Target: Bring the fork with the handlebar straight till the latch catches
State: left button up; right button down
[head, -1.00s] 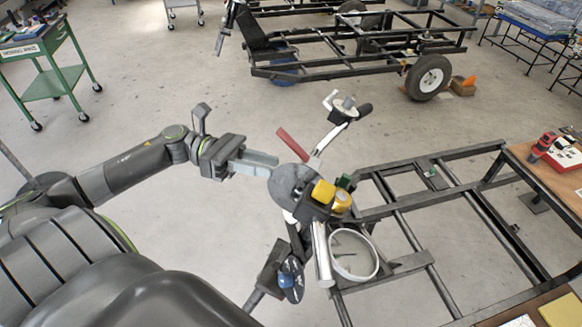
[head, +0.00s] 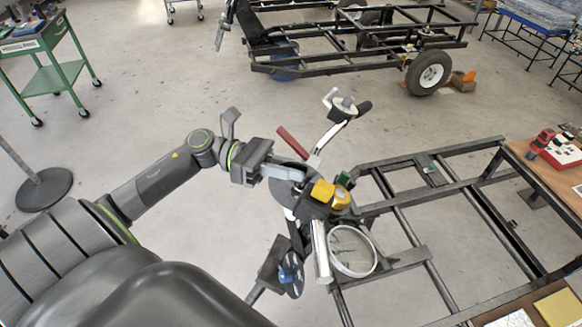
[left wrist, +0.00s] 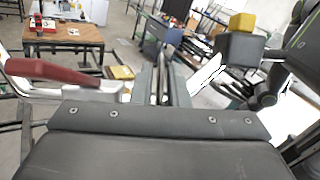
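The handlebar (head: 329,136) is a pale bar with a black grip at its upper end, in the middle of the head view. A red lever (head: 292,142) stands beside it and also shows at left in the left wrist view (left wrist: 48,71). The fork is partly hidden, and I cannot make out the latch. My right gripper is not identifiable.
A black frame (head: 402,213) extends right from the front assembly. A round ring (head: 374,262) hangs low there. A wooden bench (head: 557,190) with a red tool stands at right. A green cart (head: 60,87) stands upper left. The floor between cart and arm is clear.

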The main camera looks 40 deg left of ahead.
pick_arm(q)
grip_shut()
pick_arm(e)
jog(key=shift+d, duration=0.1)
dwell(1.0)
jog(key=shift+w+f, duration=0.1)
